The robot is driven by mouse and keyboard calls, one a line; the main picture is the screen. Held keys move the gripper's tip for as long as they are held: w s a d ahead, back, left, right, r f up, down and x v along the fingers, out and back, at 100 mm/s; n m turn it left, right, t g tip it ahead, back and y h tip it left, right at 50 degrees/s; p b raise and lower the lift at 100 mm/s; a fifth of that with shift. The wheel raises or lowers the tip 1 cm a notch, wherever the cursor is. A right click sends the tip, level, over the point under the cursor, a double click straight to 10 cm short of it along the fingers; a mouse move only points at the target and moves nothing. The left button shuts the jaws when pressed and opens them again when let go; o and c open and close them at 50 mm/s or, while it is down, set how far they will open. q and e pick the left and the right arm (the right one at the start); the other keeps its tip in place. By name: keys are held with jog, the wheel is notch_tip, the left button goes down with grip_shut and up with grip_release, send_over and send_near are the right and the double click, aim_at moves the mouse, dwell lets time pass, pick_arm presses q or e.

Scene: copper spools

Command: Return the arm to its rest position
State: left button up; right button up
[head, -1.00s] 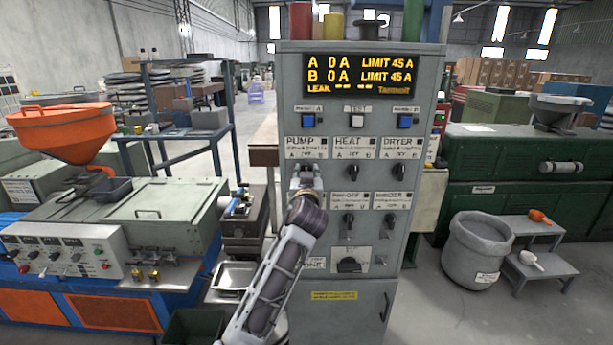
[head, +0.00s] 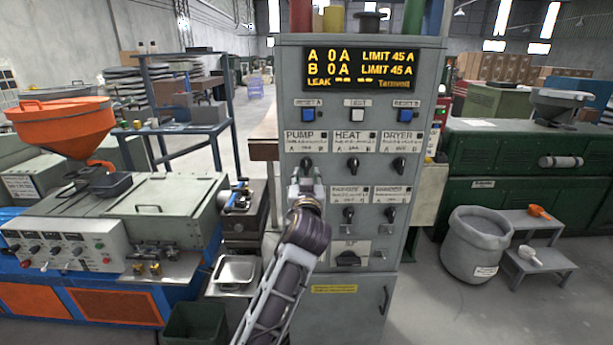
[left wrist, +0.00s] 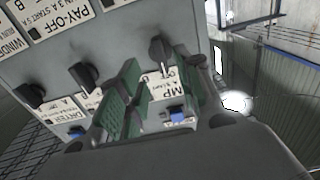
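My left gripper (head: 306,180) is in front of the left side of the grey control cabinet (head: 345,305). It is just below the PUMP knob (head: 307,162), which shows clear above it. In the left wrist view its two green-padded fingers (left wrist: 155,88) stand apart with nothing between the pads. The black PUMP knob (left wrist: 162,50) shows beyond the fingertips there, apparently apart from them. My forearm hides the lower left of the panel. My right gripper is not in view.
The HEAT knob (head: 353,164) and DRYER knob (head: 400,165) are on the same row. An extruder with an orange hopper (head: 62,128) stands left. A metal tray (head: 237,269) and dark green bin (head: 195,325) are beside my arm.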

pick_arm(q)
jog(key=shift+s, duration=0.4)
